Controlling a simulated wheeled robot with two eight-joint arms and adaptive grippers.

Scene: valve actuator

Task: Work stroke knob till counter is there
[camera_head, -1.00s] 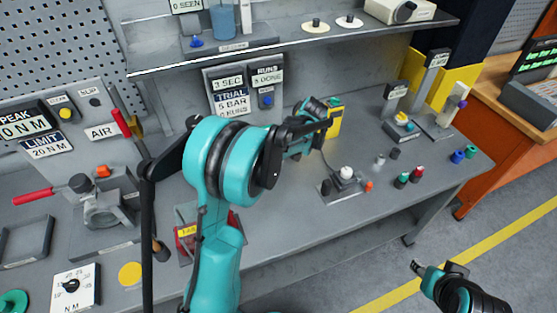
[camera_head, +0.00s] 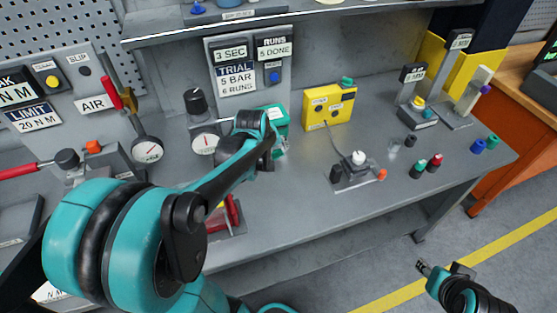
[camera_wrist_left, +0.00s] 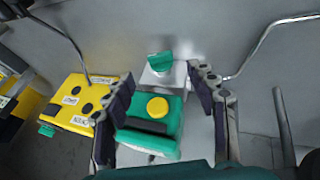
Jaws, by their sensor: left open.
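The counter panel (camera_head: 273,62) on the back wall reads RUNS 5 DONE. The trial card (camera_head: 237,81) beside it reads 5 BAR, 6 RUNS. My left gripper (camera_head: 280,150) is at the green unit (camera_head: 275,115), left of the yellow box, partly hidden by my arm. In the left wrist view my left gripper (camera_wrist_left: 160,105) is open, its fingers either side of a teal body with a yellow disc (camera_wrist_left: 157,107). A teal knob (camera_wrist_left: 160,62) on a pale block lies beyond. I cannot tell which knob is the stroke knob. My right gripper (camera_head: 424,267) is low at right, over the floor.
The yellow box (camera_head: 328,107) has a teal knob on top and stands close to the left gripper. A dial gauge (camera_head: 147,150) and a black knob (camera_head: 195,101) are to the left. A small plate with a white knob (camera_head: 357,158) stands right.

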